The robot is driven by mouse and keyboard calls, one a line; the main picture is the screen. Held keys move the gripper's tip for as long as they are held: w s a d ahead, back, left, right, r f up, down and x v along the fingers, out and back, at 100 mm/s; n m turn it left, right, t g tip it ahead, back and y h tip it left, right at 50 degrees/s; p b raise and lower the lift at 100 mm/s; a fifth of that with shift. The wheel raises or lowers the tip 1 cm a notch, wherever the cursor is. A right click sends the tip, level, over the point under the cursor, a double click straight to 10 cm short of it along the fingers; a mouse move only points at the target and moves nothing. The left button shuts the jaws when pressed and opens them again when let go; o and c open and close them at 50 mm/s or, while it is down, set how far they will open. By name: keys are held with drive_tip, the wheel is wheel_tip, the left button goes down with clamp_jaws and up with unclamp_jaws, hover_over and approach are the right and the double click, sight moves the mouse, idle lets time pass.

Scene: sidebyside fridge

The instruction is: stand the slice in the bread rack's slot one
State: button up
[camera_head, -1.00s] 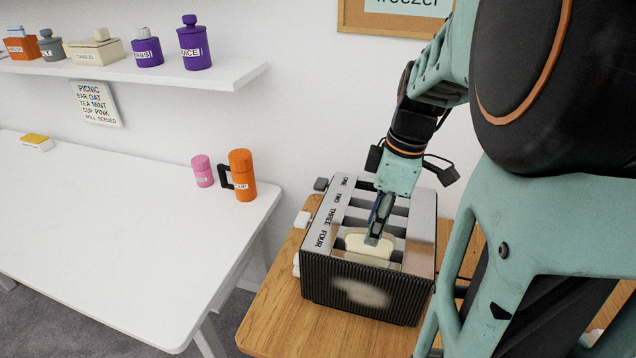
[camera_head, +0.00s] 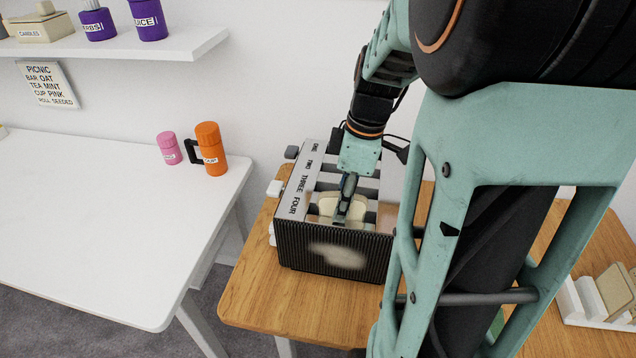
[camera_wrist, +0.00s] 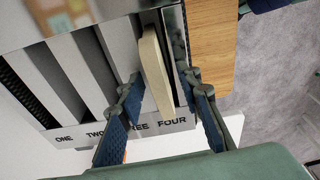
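A pale bread slice (camera_head: 325,207) stands in slot four of a silver and black toaster (camera_head: 300,245), its upper part showing above the slot. It also shows edge-on in the wrist view (camera_wrist: 155,72). My gripper (camera_head: 343,215) points down at it. In the wrist view my gripper (camera_wrist: 162,88) is open, one finger on each side of the slice, with a visible gap on the right side. A white rack (camera_head: 575,303) with brown slices (camera_head: 615,290) is partly in view at the far right; its slot labels cannot be read.
The toaster stands on a wooden table (camera_head: 270,315). A white table (camera_head: 90,230) at left bears a pink canister (camera_head: 168,148) and an orange cup (camera_head: 211,150). A shelf (camera_head: 130,48) is above. My arm hides much of the table between toaster and rack.

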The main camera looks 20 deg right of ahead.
clamp_jaws()
idle(0.3)
drive_tip(key=shift+r, duration=0.1)
